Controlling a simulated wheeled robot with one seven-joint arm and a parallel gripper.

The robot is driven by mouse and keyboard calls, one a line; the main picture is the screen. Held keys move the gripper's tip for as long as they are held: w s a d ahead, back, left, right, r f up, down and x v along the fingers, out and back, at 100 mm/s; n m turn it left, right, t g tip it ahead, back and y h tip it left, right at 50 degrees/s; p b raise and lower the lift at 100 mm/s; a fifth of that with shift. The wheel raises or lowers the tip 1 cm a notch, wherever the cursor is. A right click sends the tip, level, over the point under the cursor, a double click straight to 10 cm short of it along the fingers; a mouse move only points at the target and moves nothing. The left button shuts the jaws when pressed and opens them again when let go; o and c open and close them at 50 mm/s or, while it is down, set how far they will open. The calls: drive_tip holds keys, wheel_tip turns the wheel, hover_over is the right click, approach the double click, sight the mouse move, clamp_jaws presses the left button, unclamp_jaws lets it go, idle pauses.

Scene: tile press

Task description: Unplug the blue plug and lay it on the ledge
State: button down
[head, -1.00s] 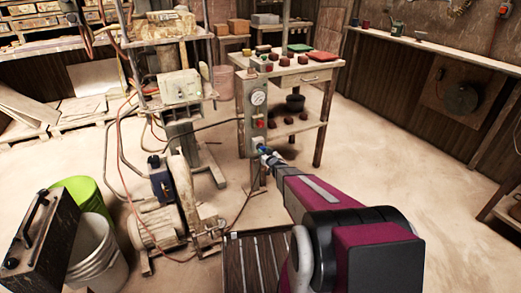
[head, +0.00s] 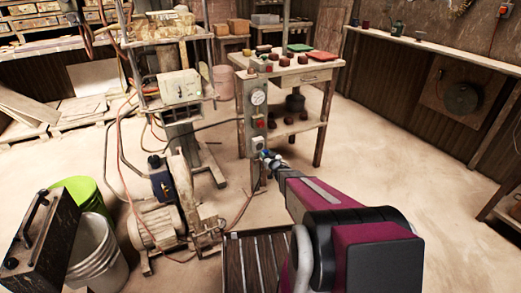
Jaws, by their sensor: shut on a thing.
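The blue plug (head: 265,154) is small and shows at the tip of my gripper (head: 268,157), which is shut on it. They are just below and right of the pale socket (head: 257,143) low on the grey control post. The socket's face now shows, and the plug appears apart from it, though the gap is tiny. The plug's far side and its cord are hard to make out. I cannot tell for sure which surface near the post is the ledge.
The control post carries a gauge (head: 258,97) and a red button (head: 259,123). A wooden worktable (head: 318,78) with blocks stands behind it. A motor (head: 155,225) and hoses crowd the left, beside a white bucket (head: 95,250). The floor to the right is clear.

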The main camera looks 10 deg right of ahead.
idle(0.3)
drive_tip(key=w+d+f, duration=0.1)
drive_tip(key=d, duration=0.1)
drive_tip(key=w+d+f, duration=0.1)
drive_tip(key=w+d, duration=0.1)
drive_tip(key=w+d+f, duration=0.1)
drive_tip(key=w+d, duration=0.1)
drive_tip(key=d, duration=0.1)
drive_tip(key=shift+w, duration=0.2)
drive_tip(key=shift+d+f, duration=0.1)
drive_tip(key=shift+f, duration=2.4)
drive_tip(key=c, duration=0.7)
unclamp_jaws()
drive_tip(key=shift+o, duration=0.2)
drive_tip(key=shift+s+d+r, duration=0.25)
drive_tip(key=shift+s+r, duration=0.5)
drive_tip(key=shift+s+d+r, duration=0.2)
drive_tip(key=shift+s+r, duration=0.5)
drive_tip(key=shift+r, duration=0.05)
drive_tip(key=s+d+r, duration=0.1)
drive_tip(key=s+r, duration=0.3)
drive_tip(key=shift+s+d, duration=0.25)
drive_tip(key=shift+s, duration=0.1)
